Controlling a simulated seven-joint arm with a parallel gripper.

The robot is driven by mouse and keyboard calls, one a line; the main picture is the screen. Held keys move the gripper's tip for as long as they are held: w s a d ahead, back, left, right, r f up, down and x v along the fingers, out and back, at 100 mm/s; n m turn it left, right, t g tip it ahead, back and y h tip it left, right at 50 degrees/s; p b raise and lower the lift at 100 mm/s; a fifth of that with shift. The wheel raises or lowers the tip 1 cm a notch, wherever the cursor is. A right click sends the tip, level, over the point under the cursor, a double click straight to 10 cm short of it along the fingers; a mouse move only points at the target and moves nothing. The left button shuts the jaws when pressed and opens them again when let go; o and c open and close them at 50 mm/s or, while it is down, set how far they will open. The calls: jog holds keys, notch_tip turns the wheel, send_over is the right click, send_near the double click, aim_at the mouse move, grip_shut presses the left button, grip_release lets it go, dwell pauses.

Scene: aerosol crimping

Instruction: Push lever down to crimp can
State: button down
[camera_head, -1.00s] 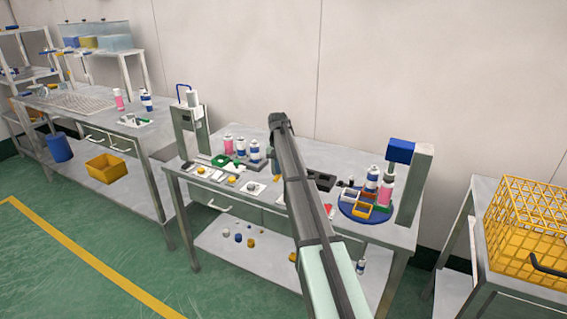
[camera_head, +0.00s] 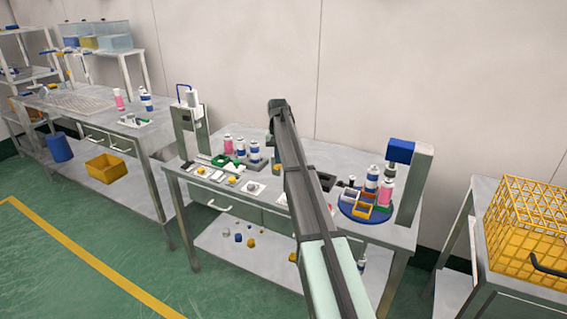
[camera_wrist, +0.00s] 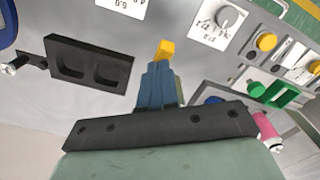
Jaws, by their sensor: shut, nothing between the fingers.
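On the left part of the middle table stands a grey press frame (camera_head: 189,132). Small size hides whether a can sits in the press. A yellow piece shows right at the fingertips; contact cannot be told. In the head view my arm mostly hides the gripper.
A blue turntable (camera_head: 352,212) with bins and bottles stands at the right, beside a post with a blue head (camera_head: 400,150). A black two-pocket holder (camera_wrist: 92,65) lies near my gripper. A pink bottle (camera_wrist: 267,131) and green tray (camera_wrist: 268,94) are close by.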

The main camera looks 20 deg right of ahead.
notch_tip(320, 180, up, 10)
jog(key=shift+f, duration=0.25)
dwell(1.1)
dwell(0.3)
jog(key=s+a+f+n+t+h, duration=0.2)
jog(key=s+a+f+n, duration=0.1)
jog(key=a+f, duration=0.65)
jog(key=s+a+f+n+t+h, duration=0.1)
jog(key=s+a+f+n, duration=0.15)
jog(key=a+f, duration=0.65)
jog(key=s+d+f, duration=0.2)
jog(key=s+f, duration=0.3)
jog(key=f, duration=0.3)
jog(key=s+d+f, duration=0.1)
jog(key=s+f, duration=0.3)
jog(key=f, duration=0.5)
jog(key=s+d+f+g+y, duration=0.1)
jog(key=s+f+g, duration=0.1)
jog(key=s+f, duration=0.85)
jog(key=s+d+f+g, duration=0.25)
jog(key=s+f, duration=0.55)
jog(key=s, duration=0.6)
jog(key=s+f+m+g+y, duration=0.1)
jog(key=s+f+g, duration=0.1)
jog(key=s, duration=1.4)
jog(key=s+a+f+m+g+y, duration=0.1)
jog(key=s+f+g, duration=0.2)
jog(key=s, duration=1.3)
notch_tip(320, 180, down, 2)
jog(key=shift+f, duration=0.2)
